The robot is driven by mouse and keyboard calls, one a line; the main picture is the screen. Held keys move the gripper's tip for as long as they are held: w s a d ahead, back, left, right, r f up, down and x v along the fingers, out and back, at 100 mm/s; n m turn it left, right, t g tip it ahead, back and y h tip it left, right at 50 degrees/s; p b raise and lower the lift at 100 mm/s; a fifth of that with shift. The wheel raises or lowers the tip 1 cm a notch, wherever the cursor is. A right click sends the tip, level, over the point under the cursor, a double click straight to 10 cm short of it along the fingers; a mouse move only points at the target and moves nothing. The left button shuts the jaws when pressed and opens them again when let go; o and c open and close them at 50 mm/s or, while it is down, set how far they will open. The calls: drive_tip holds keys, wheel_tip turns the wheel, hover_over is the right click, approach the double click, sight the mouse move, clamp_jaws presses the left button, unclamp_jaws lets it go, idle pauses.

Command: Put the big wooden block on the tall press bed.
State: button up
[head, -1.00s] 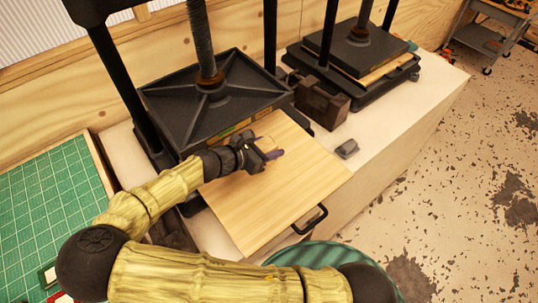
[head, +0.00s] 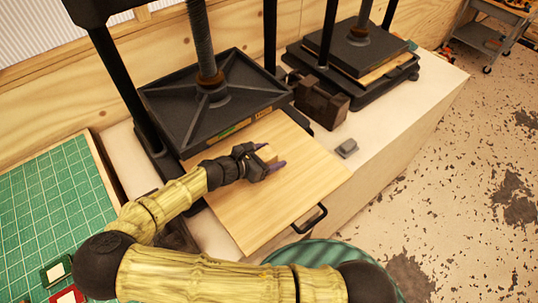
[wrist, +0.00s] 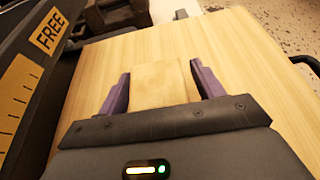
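The big wooden block (wrist: 162,85) is pale and sits between the two purple fingers in the wrist view, with both fingers along its sides. The bed also fills much of the wrist view (wrist: 240,60). In the head view the block blends with the bed's wood. I cannot tell whether its underside touches the bed.
The dark press plate (head: 205,105) stands just behind the bed. A black handle (head: 312,219) is at the bed's front edge. A dark brown block-like object (head: 320,102), a small grey piece (head: 346,148) and a second press (head: 352,60) are to the right. A green cutting mat (head: 55,205) lies left.

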drive_tip(key=shift+a+r, duration=0.1)
drive_tip(key=b+v, duration=0.2)
drive_tip(key=v, duration=0.9)
drive_tip(key=shift+b, duration=0.35)
drive_tip(key=shift+s+a+r, duration=0.2)
drive_tip(key=shift+s+a, duration=0.1)
drive_tip(key=shift+s, duration=0.05)
drive_tip(key=shift+w, duration=0.1)
drive_tip(key=shift+c, duration=0.5)
